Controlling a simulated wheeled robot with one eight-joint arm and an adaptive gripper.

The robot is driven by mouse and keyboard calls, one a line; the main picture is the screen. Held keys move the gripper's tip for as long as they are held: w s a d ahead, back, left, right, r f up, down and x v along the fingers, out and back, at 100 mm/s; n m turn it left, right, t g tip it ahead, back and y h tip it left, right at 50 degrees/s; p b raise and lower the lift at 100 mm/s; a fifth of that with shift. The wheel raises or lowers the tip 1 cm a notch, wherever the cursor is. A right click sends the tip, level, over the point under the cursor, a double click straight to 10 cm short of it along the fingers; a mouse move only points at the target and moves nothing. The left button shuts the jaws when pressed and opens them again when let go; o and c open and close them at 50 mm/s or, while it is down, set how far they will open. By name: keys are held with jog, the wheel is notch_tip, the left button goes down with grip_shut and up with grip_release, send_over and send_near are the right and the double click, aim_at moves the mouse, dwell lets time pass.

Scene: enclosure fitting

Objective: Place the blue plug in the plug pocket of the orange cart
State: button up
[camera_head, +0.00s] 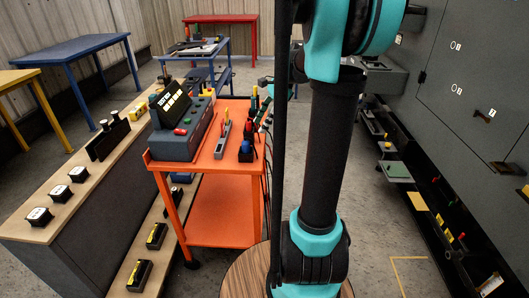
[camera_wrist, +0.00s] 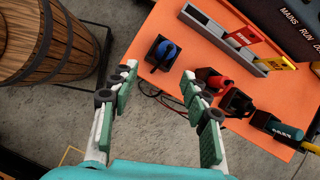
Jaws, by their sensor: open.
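The orange cart (camera_head: 215,165) stands left of my arm, and its top (camera_wrist: 180,20) fills the upper right of the wrist view. The blue plug (camera_wrist: 168,51) sits at or in a black square holder (camera_wrist: 154,44) near the cart's edge; I cannot tell how deep it sits. It also shows on the cart top in the head view (camera_head: 246,147). My gripper (camera_wrist: 157,82) is open and empty in the wrist view. Its fingers point toward the blue plug, which shows just beyond and between the tips. The gripper cannot be made out in the head view.
Red plugs (camera_wrist: 217,82) and a teal cylinder (camera_wrist: 276,125) stand beside the blue plug. A grey tray (camera_wrist: 222,39) and a dark console (camera_head: 182,136) share the cart top. A wooden barrel (camera_wrist: 38,40) stands at left. Grey cabinets (camera_head: 455,80) line the right.

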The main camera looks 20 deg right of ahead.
jog(key=s+a+f+n+t+h, duration=0.1)
jog(key=s+f+n+t+h, duration=0.1)
jog(key=s+f+n, duration=0.6)
jog(key=s+a+f+n+t+h, duration=0.1)
jog(key=s+f+n+h, duration=0.2)
jog(key=s+f+n, duration=0.4)
jog(key=s+n, duration=0.2)
jog(key=s, duration=0.3)
jog(key=shift+s+f+t+h, duration=0.25)
jog(key=shift+f+t+h, duration=0.05)
jog(key=shift+f+t, duration=0.1)
